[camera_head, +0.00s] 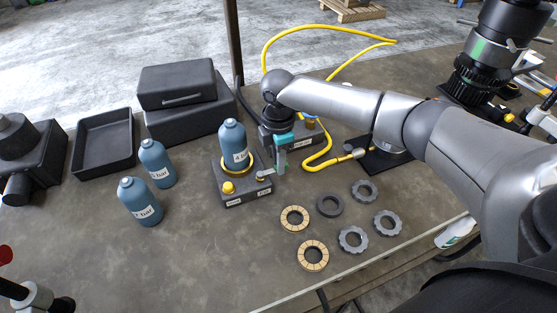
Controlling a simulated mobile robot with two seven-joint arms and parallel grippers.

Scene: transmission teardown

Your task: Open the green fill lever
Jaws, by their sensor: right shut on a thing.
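The fill station is a dark block (235,197) with labels, a yellow knob (228,187) and a yellow ring around its base socket. A blue bottle (232,142) stands upright in the ring. My right gripper (279,169) reaches down at the block's right side, with a teal part above its fingers. It is shut on the green fill lever, which the fingers mostly hide; its green colour cannot be told apart from the teal part. A small grey piece (263,175) shows beside the fingers. My left gripper is not in view.
Two more blue bottles (140,202) (157,163) stand left of the station. Several rings (313,256) lie to the right front. A black case (178,84), an empty tray (104,143) and a yellow hose (320,28) are behind.

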